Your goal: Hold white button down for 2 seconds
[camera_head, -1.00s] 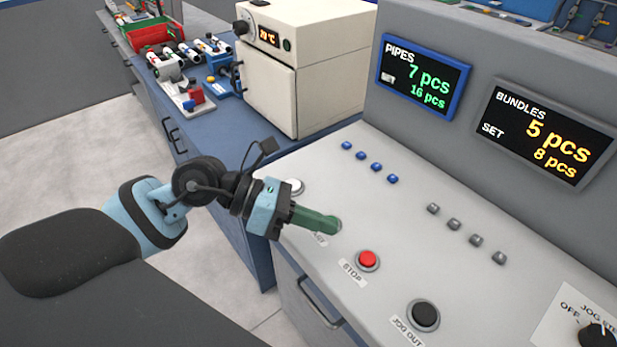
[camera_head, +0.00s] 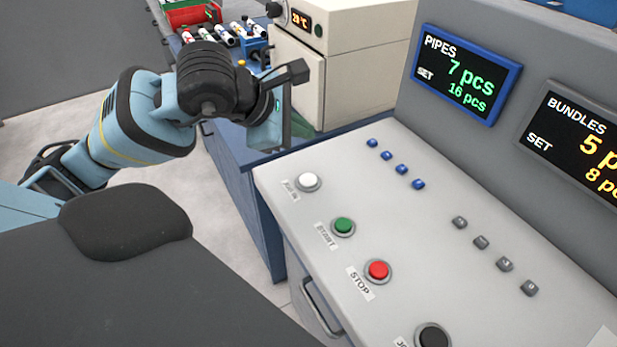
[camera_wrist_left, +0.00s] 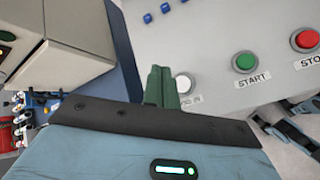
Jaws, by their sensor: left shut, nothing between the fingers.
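The white button (camera_head: 308,182) is round, in a grey ring at the near left corner of the light grey panel (camera_head: 420,235), with a label beside it. It also shows in the left wrist view (camera_wrist_left: 183,84), beside my fingers. My left gripper (camera_head: 301,127) has green fingers, partly hidden by its own housing in the head view. In the left wrist view the fingers (camera_wrist_left: 160,72) are shut together and empty, just left of the white button. In the head view they are beyond the button and apart from it. My right gripper is not in view.
A green START button (camera_head: 344,226), a red STOP button (camera_head: 378,270) and a black button (camera_head: 433,336) follow along the panel's near edge. Small blue and grey buttons sit farther back. A cream oven (camera_head: 350,65) stands beyond on a blue bench.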

